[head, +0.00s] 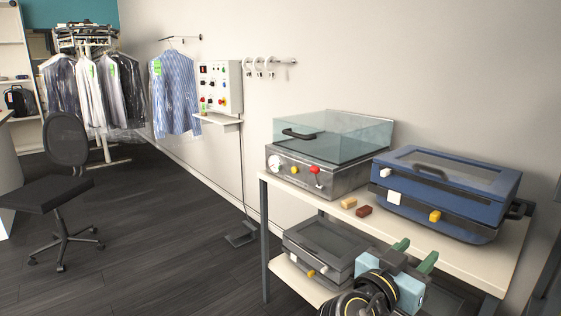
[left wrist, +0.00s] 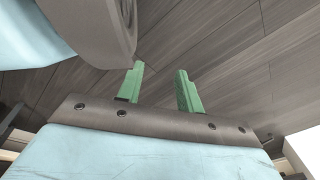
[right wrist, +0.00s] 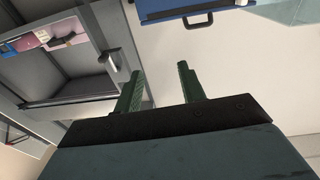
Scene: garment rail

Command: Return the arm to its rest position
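My right gripper (head: 415,253) shows at the lower right of the head view, in front of the two-level table. Its two green fingers stand apart with nothing between them. In the right wrist view the right gripper (right wrist: 160,68) is open and empty, with pale wall behind it. My left gripper is outside the head view. In the left wrist view the left gripper (left wrist: 159,70) has its green fingers apart and empty over the dark plank floor.
The table (head: 461,230) carries a glass-lidded machine (head: 319,175) and a blue case (head: 448,190). A grey case (head: 326,250) sits on the lower shelf.

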